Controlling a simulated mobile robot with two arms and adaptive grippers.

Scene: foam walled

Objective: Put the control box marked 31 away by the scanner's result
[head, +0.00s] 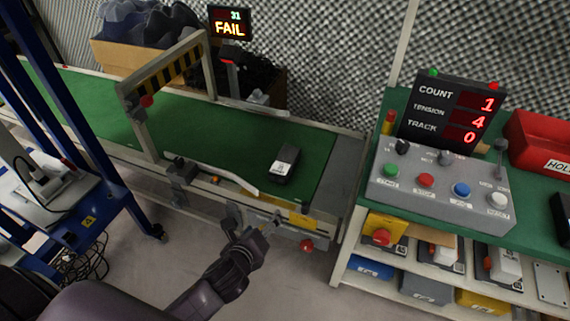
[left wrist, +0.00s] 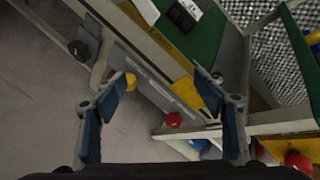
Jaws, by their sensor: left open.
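A dark control box (head: 285,165) with a white label lies on the green conveyor belt (head: 235,138), near its right end. Its marking is too small to read. It also shows at the top of the left wrist view (left wrist: 184,15). The scanner display (head: 230,22) reads 31 and FAIL above the striped scanner arch (head: 165,75). My left gripper (head: 254,217) is open and empty, in front of the conveyor's near side and apart from the box. Its two spread fingers show in the left wrist view (left wrist: 158,92). My right gripper is not in view.
A red tray (head: 540,140), its label starting "HOL", sits on the right bench. A control panel (head: 440,188) and a COUNT display (head: 450,112) stand beside it. Blue (head: 370,268), grey and yellow (head: 485,303) bins are below. A red button (head: 306,245) projects from the conveyor front.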

